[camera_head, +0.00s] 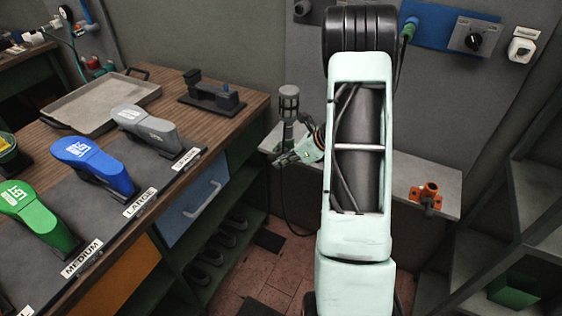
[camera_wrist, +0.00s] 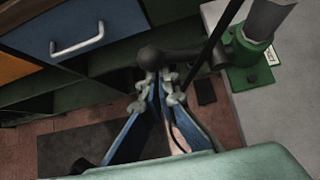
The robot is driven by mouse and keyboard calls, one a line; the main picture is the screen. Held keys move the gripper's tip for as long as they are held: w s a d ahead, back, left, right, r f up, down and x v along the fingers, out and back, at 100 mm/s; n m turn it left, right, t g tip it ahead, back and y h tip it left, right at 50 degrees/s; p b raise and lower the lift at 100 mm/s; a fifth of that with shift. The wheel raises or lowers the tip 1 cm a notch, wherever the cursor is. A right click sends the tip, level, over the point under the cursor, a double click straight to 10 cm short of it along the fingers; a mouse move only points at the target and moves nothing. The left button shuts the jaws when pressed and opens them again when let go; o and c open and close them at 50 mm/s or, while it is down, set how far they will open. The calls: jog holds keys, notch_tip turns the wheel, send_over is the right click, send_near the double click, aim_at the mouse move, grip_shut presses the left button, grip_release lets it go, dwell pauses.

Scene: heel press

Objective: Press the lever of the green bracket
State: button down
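The green bracket (camera_wrist: 250,55) stands on a pale bench at the upper right of the wrist view, with a grey cylinder rising from it. Its dark lever (camera_wrist: 200,58) runs left and ends in a round black knob (camera_wrist: 150,58). My gripper (camera_wrist: 160,82) has its fingertips close together just below the knob in the picture. Nothing shows held between them, and I cannot tell whether they touch the knob. In the head view, my gripper (camera_head: 300,150) is beside the grey cylinder's post, and the bracket is mostly hidden there.
An orange bracket (camera_head: 428,195) sits on the bench to the right of my arm. A wooden counter (camera_head: 235,110) with shoe forms, a tray (camera_head: 105,104) and a blue drawer (camera_head: 195,200) stands at the left. Dark shelves (camera_head: 530,195) stand at the right.

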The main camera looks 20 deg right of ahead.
jog(key=shift+w, duration=0.1)
notch_tip(320, 180, down, 4)
jog(key=s+b, duration=0.2)
jog(key=b, duration=0.1)
jog(key=d+v, duration=0.1)
jog(key=v, duration=0.9)
jog(key=shift+w+r, duration=0.2)
jog(key=shift+d, duration=0.1)
